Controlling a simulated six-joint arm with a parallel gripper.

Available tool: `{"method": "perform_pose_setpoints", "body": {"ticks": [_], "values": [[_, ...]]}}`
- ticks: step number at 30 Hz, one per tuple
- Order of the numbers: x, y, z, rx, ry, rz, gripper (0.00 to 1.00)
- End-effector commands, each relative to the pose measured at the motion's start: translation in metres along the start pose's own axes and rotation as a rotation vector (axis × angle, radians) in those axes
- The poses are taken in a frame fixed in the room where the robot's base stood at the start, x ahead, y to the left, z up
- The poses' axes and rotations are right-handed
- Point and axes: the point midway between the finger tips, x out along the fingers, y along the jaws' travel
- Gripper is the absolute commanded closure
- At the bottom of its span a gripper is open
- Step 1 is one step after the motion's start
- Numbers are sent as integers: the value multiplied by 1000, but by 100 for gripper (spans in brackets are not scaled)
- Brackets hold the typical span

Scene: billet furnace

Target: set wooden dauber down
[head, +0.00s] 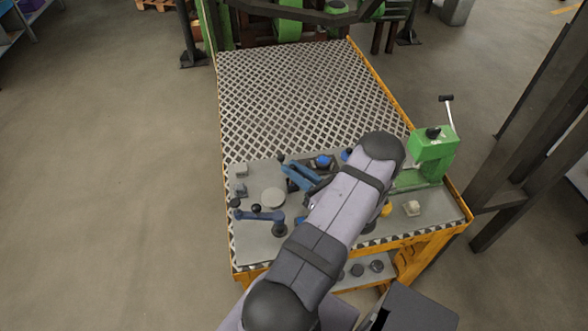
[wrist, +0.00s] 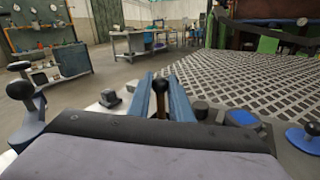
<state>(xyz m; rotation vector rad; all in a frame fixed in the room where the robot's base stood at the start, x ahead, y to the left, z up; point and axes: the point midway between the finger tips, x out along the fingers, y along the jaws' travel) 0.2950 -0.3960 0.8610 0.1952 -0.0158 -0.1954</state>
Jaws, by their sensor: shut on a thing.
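The wooden dauber (wrist: 160,103) stands upright between the two blue fingers of my gripper (wrist: 163,98) in the wrist view. It has a dark rounded top and a brown shaft. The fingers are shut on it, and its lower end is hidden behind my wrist. In the head view my gripper (head: 301,176) is over the grey plate (head: 255,247) at the near end of the table, between a pale disc (head: 273,197) and my forearm. I cannot make out the dauber clearly there, nor tell whether it touches the plate.
A blue lever with black knobs (head: 262,215) and small grey blocks (head: 241,170) lie left of my gripper. A blue-topped item (head: 323,161) is close behind it. A green press (head: 433,148) stands at the right. The mesh deck (head: 300,95) beyond is clear.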

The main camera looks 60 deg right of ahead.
Motion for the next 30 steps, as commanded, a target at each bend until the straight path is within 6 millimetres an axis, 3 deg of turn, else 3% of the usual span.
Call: {"method": "perform_pose_setpoints", "body": {"ticks": [14, 15, 16, 30], "values": [[0, -1, -7, -1, -1, 0, 100], [0, -1, -5, -1, 0, 0, 72], [0, -1, -5, -1, 0, 0, 64], [-2, -1, -1, -1, -1, -1, 62]]}}
